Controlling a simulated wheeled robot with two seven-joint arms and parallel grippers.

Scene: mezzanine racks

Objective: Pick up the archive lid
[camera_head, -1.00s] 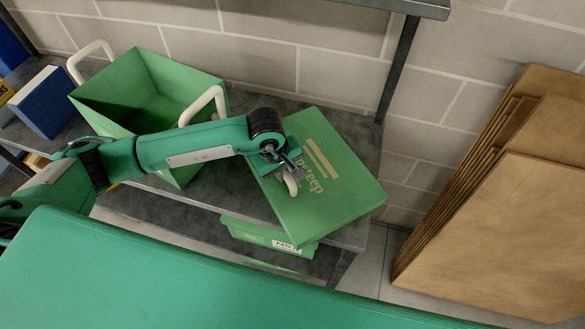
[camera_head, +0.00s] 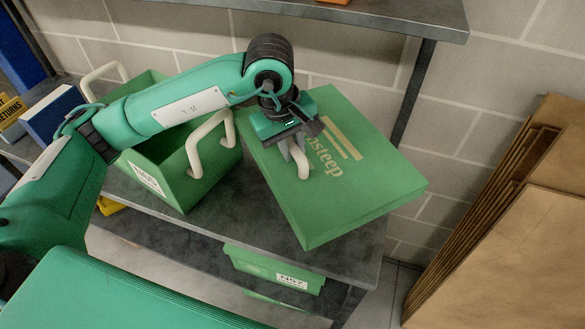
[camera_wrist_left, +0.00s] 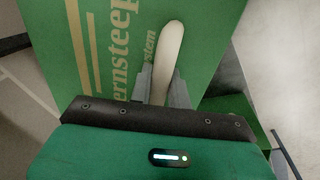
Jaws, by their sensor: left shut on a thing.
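The archive lid (camera_head: 365,190) is a flat green lid with pale lettering and a cream loop handle (camera_head: 300,162). In the head view it is at the middle right, by the shelf's front edge, turned at an angle. My left gripper (camera_head: 290,142) is above it, shut on the handle. The left wrist view shows the lid (camera_wrist_left: 205,25) with the handle (camera_wrist_left: 168,55) between the fingers of my left gripper (camera_wrist_left: 162,88). I cannot tell whether the lid's underside touches the shelf. My right gripper is not in view.
An open green box (camera_head: 180,185) with cream handles stands left of the lid, partly behind my left arm. A labelled green box (camera_head: 270,268) is on the level below. A rack post (camera_head: 412,95) stands behind the lid. Brown boards (camera_head: 500,230) lean at the right.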

